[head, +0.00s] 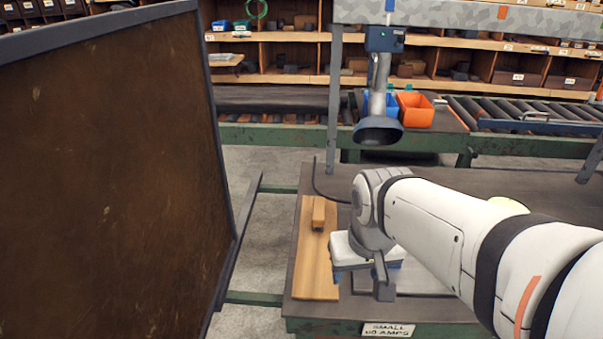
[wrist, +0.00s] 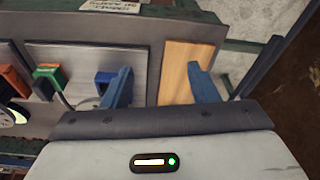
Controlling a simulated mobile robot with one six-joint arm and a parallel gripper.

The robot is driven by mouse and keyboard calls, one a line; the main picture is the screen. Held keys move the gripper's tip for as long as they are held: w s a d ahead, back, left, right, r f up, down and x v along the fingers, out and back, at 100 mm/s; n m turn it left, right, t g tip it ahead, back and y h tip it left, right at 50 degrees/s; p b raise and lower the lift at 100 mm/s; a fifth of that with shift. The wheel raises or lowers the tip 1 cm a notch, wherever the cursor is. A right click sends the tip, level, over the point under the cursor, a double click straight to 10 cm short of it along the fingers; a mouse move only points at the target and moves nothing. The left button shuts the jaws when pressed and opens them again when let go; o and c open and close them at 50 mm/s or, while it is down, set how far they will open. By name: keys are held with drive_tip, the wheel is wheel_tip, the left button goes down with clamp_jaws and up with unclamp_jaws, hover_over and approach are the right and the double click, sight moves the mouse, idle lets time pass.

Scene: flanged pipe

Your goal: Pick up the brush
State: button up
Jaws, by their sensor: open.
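A small tan block (head: 318,213), which looks like the brush, lies on the far part of a wooden board (head: 315,262) on the bench. No bristles can be made out. My gripper (head: 362,274) is nearer the front of the bench, to the right of the board and apart from the block. Its blue fingers (wrist: 159,70) are spread and empty in the wrist view. The board (wrist: 176,72) shows there between and beyond the fingers. The block is not visible in the wrist view.
A large brown panel (head: 110,150) stands left. A lamp-like hood (head: 378,130) hangs over the bench. Bins and a roller conveyor (head: 525,112) stand behind.

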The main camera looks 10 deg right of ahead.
drive_tip(key=w+a+r, duration=0.1)
drive_tip(key=w+r, duration=0.1)
drive_tip(key=w, duration=0.4)
drive_tip(key=m+g+p, duration=0.2)
drive_tip(key=p, duration=0.1)
hover_over(319, 208)
wheel_tip(319, 208, down, 6)
drive_tip(key=shift+s+r, duration=0.1)
drive_tip(key=shift+f, duration=0.4)
wheel_tip(319, 208, down, 7)
drive_tip(key=shift+f+p, duration=0.15)
drive_tip(key=shift+p, duration=0.55)
drive_tip(key=c, duration=1.1)
